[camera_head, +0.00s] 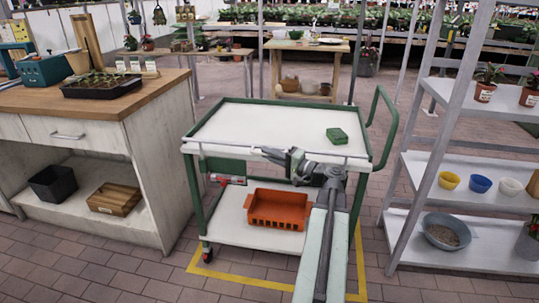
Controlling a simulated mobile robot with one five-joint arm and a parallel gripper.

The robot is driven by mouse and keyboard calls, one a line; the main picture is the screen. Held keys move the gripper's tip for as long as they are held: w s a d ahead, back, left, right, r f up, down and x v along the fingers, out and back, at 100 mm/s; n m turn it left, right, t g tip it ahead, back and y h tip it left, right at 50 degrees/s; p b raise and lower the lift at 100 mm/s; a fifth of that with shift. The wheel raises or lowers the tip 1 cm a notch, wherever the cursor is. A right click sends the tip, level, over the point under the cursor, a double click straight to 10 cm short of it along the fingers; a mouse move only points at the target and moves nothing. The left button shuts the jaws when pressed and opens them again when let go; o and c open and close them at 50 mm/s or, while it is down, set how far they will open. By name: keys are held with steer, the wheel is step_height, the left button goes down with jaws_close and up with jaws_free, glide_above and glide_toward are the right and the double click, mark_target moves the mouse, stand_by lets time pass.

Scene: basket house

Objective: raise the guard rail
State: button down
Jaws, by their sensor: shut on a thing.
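A green cart (193,201) with white shelves stands in the middle of the camera_head view. The guard rail (228,149) is a thin grey bar along the cart's near side, about level with the front edge of the top shelf. My gripper (268,153) reaches in from the lower right and is shut on the guard rail near its middle. My arm and gripper hide part of the rail to the right of the grip.
A green box (337,135) lies on the top shelf at the right. An orange crate (277,209) and a red-tipped item (228,180) are on or above the lower shelf. A workbench (145,95) stands left; a grey rack (425,170) with pots stands right. Tiled floor lies between them.

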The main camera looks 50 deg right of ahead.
step_height(320, 180, up, 2)
steer(key=shift+r+p, duration=0.1)
steer(key=shift+p, duration=0.2)
steer(key=shift+w+d+f, duration=0.1)
steer(key=shift+f, duration=0.15)
steer(key=c, duration=1.5)
jaws_free()
steer(key=shift+r, duration=0.15)
steer(key=shift+s, duration=0.25)
steer(key=s, duration=0.4)
steer(key=s+d+b, duration=0.1)
steer(key=s, duration=0.2)
steer(key=shift+s+d+f, duration=0.1)
steer(key=shift+f, duration=0.3)
